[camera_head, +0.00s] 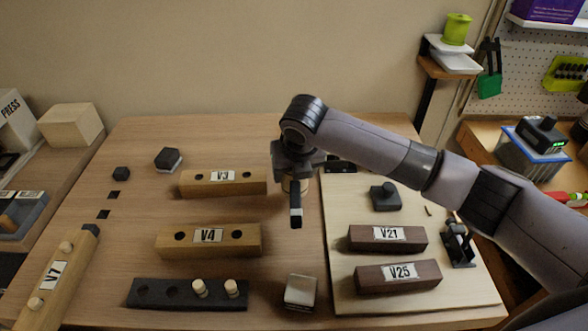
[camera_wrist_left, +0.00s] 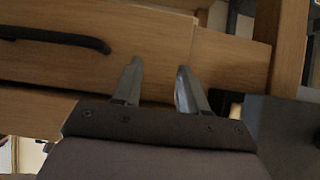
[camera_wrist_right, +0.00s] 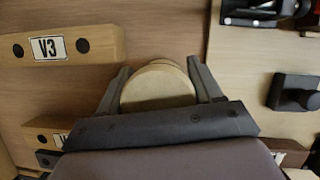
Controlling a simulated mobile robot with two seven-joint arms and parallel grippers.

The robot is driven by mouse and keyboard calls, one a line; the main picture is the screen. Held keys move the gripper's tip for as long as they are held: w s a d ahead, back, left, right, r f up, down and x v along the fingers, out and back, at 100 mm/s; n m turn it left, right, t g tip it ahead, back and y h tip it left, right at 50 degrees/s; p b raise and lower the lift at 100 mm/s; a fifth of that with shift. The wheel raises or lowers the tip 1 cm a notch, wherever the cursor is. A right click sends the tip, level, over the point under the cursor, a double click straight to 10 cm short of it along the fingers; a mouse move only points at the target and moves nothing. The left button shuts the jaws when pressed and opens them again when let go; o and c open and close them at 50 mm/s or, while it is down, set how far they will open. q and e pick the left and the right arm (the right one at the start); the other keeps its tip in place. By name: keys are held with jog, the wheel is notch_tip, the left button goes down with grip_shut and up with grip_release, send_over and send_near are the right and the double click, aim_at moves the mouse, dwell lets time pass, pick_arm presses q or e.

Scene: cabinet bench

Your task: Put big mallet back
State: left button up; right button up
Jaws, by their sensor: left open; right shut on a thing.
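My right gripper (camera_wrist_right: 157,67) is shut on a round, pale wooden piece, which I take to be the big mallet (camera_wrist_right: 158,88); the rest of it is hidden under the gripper. In the head view the right gripper (camera_head: 295,205) is over the bench, between the V3 block and the pale board. Whether the held piece touches the bench cannot be told. My left gripper (camera_wrist_left: 159,68) is open and empty in the left wrist view, in front of wooden drawer fronts; it is outside the head view.
Blocks V3 (camera_head: 224,182), V4 (camera_head: 208,240) and a dark peg block (camera_head: 188,293) lie on the left of the bench. The pale board (camera_head: 345,215) holds V21 (camera_head: 387,238), V25 (camera_head: 398,276) and a dark block (camera_head: 385,197). A small block (camera_head: 300,291) stands in front. A black drawer handle (camera_wrist_left: 55,38) is near my left gripper.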

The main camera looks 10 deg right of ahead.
jog(key=shift+p, duration=0.6)
jog(key=shift+f, duration=1.9)
dwell(2.5)
jog(key=o, duration=1.5)
jog(key=shift+o, duration=0.4)
jog(key=shift+v, duration=3.5)
jog(key=shift+s, duration=0.1)
